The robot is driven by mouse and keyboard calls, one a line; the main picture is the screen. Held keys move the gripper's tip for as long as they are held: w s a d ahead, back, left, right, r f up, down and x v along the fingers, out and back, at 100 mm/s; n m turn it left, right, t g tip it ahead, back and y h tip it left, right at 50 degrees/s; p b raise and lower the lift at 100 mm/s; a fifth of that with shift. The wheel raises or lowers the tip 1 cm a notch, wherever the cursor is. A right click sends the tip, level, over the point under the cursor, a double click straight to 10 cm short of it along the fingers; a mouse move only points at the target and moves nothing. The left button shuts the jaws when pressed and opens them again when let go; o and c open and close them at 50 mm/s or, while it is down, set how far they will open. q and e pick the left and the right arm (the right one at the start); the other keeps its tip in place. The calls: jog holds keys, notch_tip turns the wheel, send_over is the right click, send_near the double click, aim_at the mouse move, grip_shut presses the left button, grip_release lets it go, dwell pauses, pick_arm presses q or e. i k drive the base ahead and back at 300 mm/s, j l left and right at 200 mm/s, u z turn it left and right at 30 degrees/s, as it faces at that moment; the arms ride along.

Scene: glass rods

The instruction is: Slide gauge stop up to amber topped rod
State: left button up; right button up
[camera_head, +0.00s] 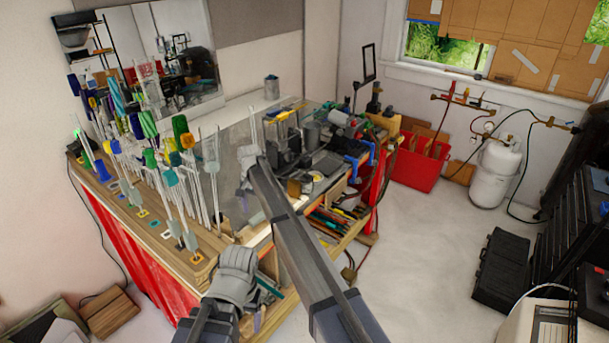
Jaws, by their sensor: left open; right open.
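Many upright clear glass rods with coloured tops stand in a wooden rack (140,215) along the left of the bench. A yellow-amber top (187,140) shows among them, close to a green top (182,124); I cannot be sure it is the amber topped rod. I cannot make out the gauge stop for certain. My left gripper (238,262) is open at the near right end of the rack, its fingertips hard to see. My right gripper (248,172) is open over the bench, right of the rods; its arm hides part of the bench.
A clear panel (234,150) stands behind the rods. Tools and fixtures crowd the right half of the bench, with a tool shelf (330,222) below. A red bin (412,165), a white gas cylinder (496,172) and a black case (508,270) stand right. Floor between is clear.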

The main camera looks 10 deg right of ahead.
aim_at(294, 185)
jog(key=i+z, duration=0.2)
jog(key=i, duration=0.25)
jog(key=i+j+z, duration=0.2)
jog(key=i, duration=0.2)
